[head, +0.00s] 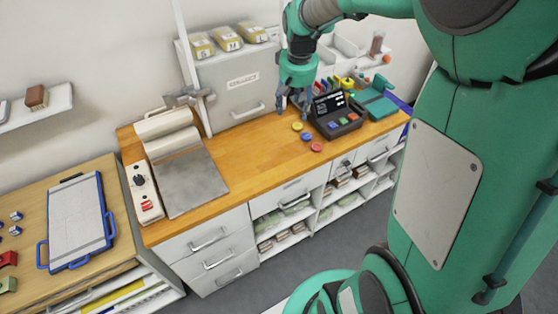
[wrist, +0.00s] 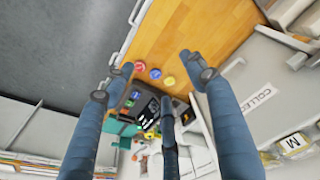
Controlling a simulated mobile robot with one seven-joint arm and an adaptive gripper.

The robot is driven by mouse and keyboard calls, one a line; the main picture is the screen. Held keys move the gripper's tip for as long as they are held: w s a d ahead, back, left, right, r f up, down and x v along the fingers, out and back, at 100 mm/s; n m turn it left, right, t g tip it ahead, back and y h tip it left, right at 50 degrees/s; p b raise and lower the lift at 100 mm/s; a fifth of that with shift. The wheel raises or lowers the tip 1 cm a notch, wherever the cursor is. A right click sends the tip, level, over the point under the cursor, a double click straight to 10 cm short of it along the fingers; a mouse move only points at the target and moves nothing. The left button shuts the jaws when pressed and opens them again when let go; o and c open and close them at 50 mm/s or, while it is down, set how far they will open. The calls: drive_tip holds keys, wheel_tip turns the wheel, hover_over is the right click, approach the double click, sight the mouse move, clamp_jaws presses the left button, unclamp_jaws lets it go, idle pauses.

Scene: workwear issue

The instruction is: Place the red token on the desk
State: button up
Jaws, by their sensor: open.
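A round red token (head: 316,147) lies flat on the wooden desk (head: 250,158), near its front edge. A blue token (head: 306,137) and a yellow token (head: 297,126) lie in a row behind it. In the wrist view the red token (wrist: 139,66) is at the left end of the row, with the blue token (wrist: 155,73) and yellow token (wrist: 169,81) beside it. My gripper (head: 293,108) is over the desk, above and slightly behind the tokens. Its fingers are spread and hold nothing; in the wrist view they frame the tokens.
A dark terminal with coloured keys (head: 336,118) stands right of the tokens. A grey cabinet (head: 235,88) stands behind. A roller machine with a metal plate (head: 190,180) is at the desk's left. Bare wood lies between plate and tokens.

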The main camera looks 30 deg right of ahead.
drive_tip(key=s+a+r+n+t, duration=0.1)
drive_tip(key=s+a+r+t, duration=0.1)
drive_tip(key=s+a+r, duration=0.85)
drive_tip(key=s+a+n+t, duration=0.1)
drive_tip(key=s+a, duration=0.8)
drive_tip(key=s, duration=0.4)
drive_tip(key=shift+s+f+n+t+y, duration=0.3)
drive_tip(key=shift+s+n+t, duration=0.1)
wheel_tip(320, 180, down, 3)
drive_tip(key=b, duration=0.3)
drive_tip(key=shift+r, duration=0.1)
